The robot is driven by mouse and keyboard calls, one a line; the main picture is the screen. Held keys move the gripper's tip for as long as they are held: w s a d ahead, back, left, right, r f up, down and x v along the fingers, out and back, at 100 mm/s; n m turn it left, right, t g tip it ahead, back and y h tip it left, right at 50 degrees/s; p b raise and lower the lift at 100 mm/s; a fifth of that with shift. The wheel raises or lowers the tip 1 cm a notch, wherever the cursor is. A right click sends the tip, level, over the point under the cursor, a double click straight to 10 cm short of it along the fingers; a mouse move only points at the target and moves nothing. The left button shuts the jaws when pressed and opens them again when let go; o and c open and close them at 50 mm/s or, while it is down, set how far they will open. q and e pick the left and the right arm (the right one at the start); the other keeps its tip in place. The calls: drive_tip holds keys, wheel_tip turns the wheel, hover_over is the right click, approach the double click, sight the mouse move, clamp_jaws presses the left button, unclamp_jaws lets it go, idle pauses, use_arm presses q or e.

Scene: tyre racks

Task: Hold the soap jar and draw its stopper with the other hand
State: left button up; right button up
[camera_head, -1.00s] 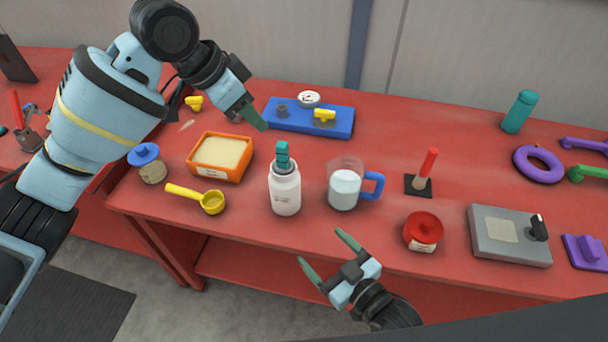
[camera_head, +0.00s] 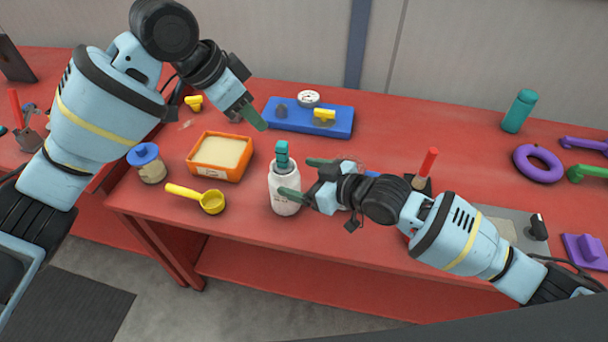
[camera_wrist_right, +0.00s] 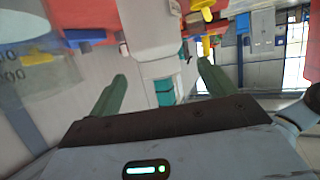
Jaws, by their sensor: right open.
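The soap jar, which I take to be the white bottle (camera_head: 284,178) with a label, stands upright near the front of the red table. Its teal stopper (camera_head: 282,153) sits in the neck. My right gripper (camera_head: 294,176) is open at the jar's right side, one fingertip behind it and one overlapping its front. In the right wrist view the white jar (camera_wrist_right: 150,35) and teal stopper (camera_wrist_right: 165,92) show between the open fingers, not visibly gripped. My left gripper (camera_head: 256,119) hangs up and left of the stopper, clear of it; its finger gap is hidden.
An orange tub (camera_head: 219,158), yellow scoop (camera_head: 208,200) and blue-lidded jar (camera_head: 147,163) lie left of the jar. A blue board (camera_head: 300,118) with fittings is behind.

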sight(278, 171)
drive_tip(key=shift+w+r, duration=0.1)
drive_tip(key=shift+w, duration=0.05)
drive_tip(key=shift+x, duration=3.85)
drive_tip(key=shift+c, duration=0.2)
drive_tip(key=c, duration=1.2)
drive_tip(key=shift+o, duration=0.2)
